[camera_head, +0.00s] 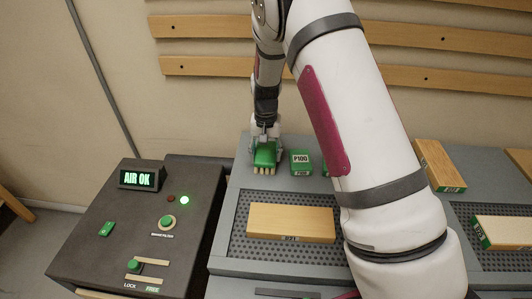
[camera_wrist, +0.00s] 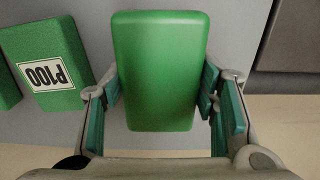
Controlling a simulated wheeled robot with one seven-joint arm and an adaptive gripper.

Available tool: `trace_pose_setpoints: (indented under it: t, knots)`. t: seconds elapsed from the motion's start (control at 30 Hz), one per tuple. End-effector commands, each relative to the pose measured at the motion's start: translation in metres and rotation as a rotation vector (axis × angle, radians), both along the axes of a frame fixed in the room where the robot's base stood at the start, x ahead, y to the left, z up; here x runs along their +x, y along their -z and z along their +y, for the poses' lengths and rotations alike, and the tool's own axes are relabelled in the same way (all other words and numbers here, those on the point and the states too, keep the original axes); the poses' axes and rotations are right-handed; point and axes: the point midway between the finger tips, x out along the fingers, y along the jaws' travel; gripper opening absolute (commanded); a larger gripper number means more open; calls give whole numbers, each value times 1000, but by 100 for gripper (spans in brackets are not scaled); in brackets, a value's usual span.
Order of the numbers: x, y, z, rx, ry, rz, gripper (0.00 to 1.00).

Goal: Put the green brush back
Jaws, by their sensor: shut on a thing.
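The green brush (camera_head: 265,153) has a green body with pale bristles along its lower front edge. It is at the back left of the grey bench (camera_head: 228,225). My gripper (camera_head: 265,143) is shut on it from above, and the fingers sit on both sides of the body. In the wrist view the brush (camera_wrist: 160,70) fills the middle as a plain green block between the two teal finger pads (camera_wrist: 160,110). The bristles look to be at or very near the bench surface; I cannot tell whether they touch it.
A green P100 block (camera_head: 300,161) stands just right of the brush. A wooden board (camera_head: 291,222) lies on the perforated panel in front. A dark control box (camera_head: 140,225) with a lit AIR OK display (camera_head: 138,178) stands at left. My arm hides the bench's middle.

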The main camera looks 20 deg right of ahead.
Motion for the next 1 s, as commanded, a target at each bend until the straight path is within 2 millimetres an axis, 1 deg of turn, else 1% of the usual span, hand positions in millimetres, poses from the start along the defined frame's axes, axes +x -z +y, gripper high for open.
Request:
trace_pose_setpoints:
  t: [0.17, 0.33, 0.37, 0.4, 0.43, 0.77, 0.87, 0.97, 1.0]
  knots:
    - [1, -1, 0, 1, 0, -1, 28]
    - [1, 4, 0, 1, 0, 0, 28]
    - [0, 3, 0, 1, 0, 0, 61]
    - [0, 3, 0, 0, 0, 0, 70]
    - [0, 3, 0, 0, 0, 0, 74]
    - [0, 1, 0, 1, -1, -1, 74]
    - [1, -5, 0, 1, -1, -4, 74]
    - [2, -18, 1, 1, -2, -5, 74]
    - [2, -25, 1, 1, -2, -6, 74]
